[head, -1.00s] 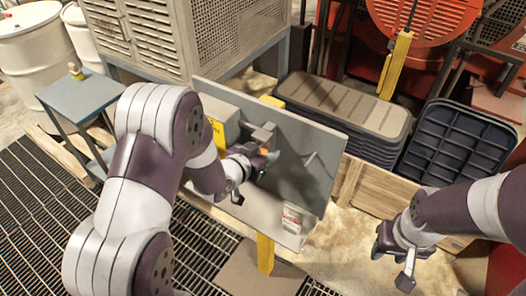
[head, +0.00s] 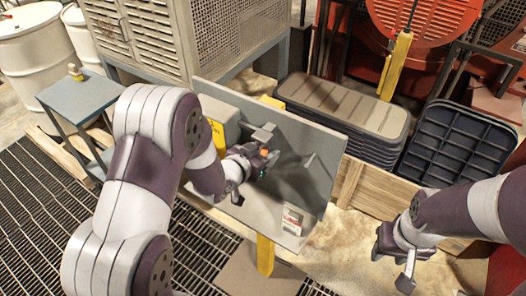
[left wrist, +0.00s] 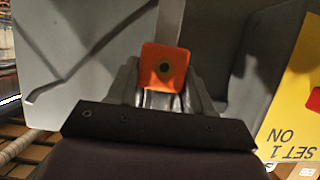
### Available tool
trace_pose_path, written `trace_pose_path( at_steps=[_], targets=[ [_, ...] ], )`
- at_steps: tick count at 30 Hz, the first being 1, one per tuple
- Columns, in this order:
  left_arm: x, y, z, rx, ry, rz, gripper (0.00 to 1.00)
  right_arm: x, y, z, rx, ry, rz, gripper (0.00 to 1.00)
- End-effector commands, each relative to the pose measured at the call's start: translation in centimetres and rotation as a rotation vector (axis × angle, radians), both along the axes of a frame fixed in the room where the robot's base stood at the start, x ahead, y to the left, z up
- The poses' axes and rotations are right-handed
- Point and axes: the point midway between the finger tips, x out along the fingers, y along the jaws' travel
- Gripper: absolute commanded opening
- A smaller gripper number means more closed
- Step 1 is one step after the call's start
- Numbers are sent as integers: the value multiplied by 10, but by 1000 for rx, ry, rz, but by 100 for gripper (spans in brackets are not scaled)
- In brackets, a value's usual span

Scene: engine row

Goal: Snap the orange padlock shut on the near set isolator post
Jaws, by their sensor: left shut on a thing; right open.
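The orange padlock (left wrist: 165,68) is between the fingers of my left gripper (left wrist: 163,98) in the left wrist view. Its shackle is hidden there. In the head view only a small bit of the orange padlock (head: 265,151) shows at the fingertips of my left gripper (head: 262,160), in front of the grey panel (head: 312,185). A grey bracket (head: 263,132) sticks out of the panel just above the gripper. I cannot tell whether the padlock touches a post. My right gripper (head: 393,262) is open and empty at the lower right, away from the panel.
A yellow label reading "SET 1 ON" (left wrist: 292,125) shows at the right of the left wrist view. A white tag (head: 293,219) is low on the panel. Stacked grey lids (head: 345,105) and a dark crate (head: 460,145) stand behind. A blue-grey side table (head: 78,93) is at left.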

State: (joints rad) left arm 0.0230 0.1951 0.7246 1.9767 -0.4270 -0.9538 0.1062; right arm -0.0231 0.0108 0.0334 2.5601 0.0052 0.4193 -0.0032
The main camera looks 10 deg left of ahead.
Motion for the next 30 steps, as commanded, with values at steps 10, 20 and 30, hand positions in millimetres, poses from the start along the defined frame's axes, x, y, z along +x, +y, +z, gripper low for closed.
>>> trace_pose_path(
  at_steps=[10,20,30],
  targets=[
    [0,0,1,0,-1,0,80,0,0,1,0,0,0,43],
    [-20,8,8,1,-4,2,80,0,0,-9,0,0,0,43],
    [-94,35,42,1,-4,3,80,0,0,-21,0,0,0,43]
  ],
)
